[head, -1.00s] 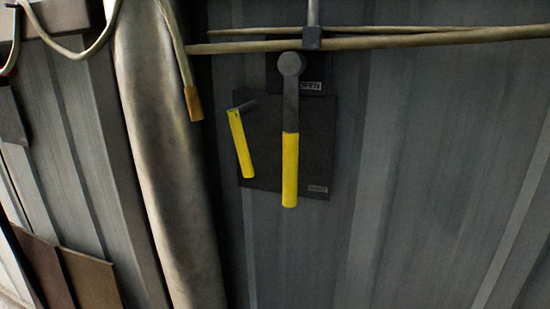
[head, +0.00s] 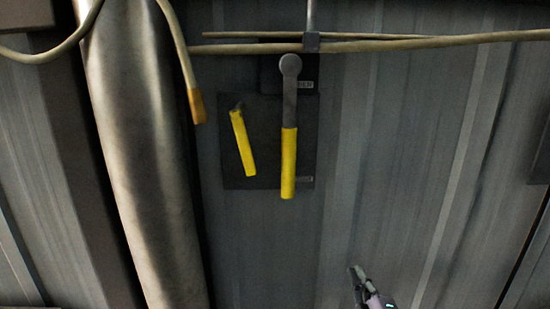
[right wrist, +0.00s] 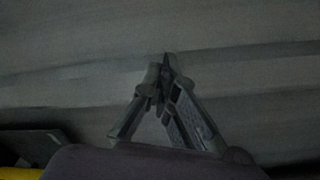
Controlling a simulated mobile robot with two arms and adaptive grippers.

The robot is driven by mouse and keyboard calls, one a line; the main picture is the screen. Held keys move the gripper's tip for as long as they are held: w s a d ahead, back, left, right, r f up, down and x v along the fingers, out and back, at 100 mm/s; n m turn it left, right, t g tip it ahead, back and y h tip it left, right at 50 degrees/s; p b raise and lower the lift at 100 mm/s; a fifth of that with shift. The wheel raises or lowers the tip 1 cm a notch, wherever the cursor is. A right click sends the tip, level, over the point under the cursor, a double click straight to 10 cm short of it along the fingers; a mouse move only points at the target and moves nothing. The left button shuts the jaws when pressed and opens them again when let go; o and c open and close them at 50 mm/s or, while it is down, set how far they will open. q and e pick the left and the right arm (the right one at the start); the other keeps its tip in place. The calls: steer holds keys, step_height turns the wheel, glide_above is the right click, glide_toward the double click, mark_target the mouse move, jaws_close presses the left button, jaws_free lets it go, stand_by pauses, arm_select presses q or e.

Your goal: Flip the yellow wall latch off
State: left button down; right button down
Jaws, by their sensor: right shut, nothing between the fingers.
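Two yellow-handled levers hang on the wall in the head view. The longer lever (head: 288,160) has a grey arm and a round grey pivot at its top, and points straight down. The shorter yellow lever (head: 242,143) hangs slightly tilted to its left, in front of a dark plate (head: 266,178). Which one is the latch, I cannot tell for certain. My right gripper (head: 354,269) is at the bottom of the head view, below and right of both levers and apart from them. In the right wrist view its fingers (right wrist: 166,70) meet at the tips, shut and empty. My left gripper is out of view.
A large metal pipe (head: 140,170) runs down the wall left of the levers. A cable with an orange-brown end (head: 197,106) hangs between them. Pale horizontal conduits (head: 400,44) cross above. The ribbed wall (head: 400,160) right of the levers is clear.

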steer(key=r+n, duration=0.1)
steer(key=r, duration=0.2)
steer(key=a+r+n+t+y, duration=0.1)
steer(key=r, duration=0.1)
steer(key=r+n+t, duration=0.1)
steer(key=r, duration=0.2)
steer(key=shift+w+a+r+y, duration=0.1)
steer(key=shift+a+r+y, duration=0.05)
steer(key=shift+r+y, duration=0.2)
steer(key=s+a+r+n+t+y, duration=0.3)
steer(key=r+n+y, duration=0.25)
steer(key=r, duration=0.55)
steer(key=m+g+y, duration=0.3)
steer(key=m+g, duration=0.9)
steer(key=m, duration=1.8)
glide_toward(244, 144)
steer(key=d+f, duration=0.2)
steer(key=d, duration=0.3)
steer(key=p+x, duration=0.4)
steer(key=x, duration=0.5)
steer(key=shift+a, duration=0.35)
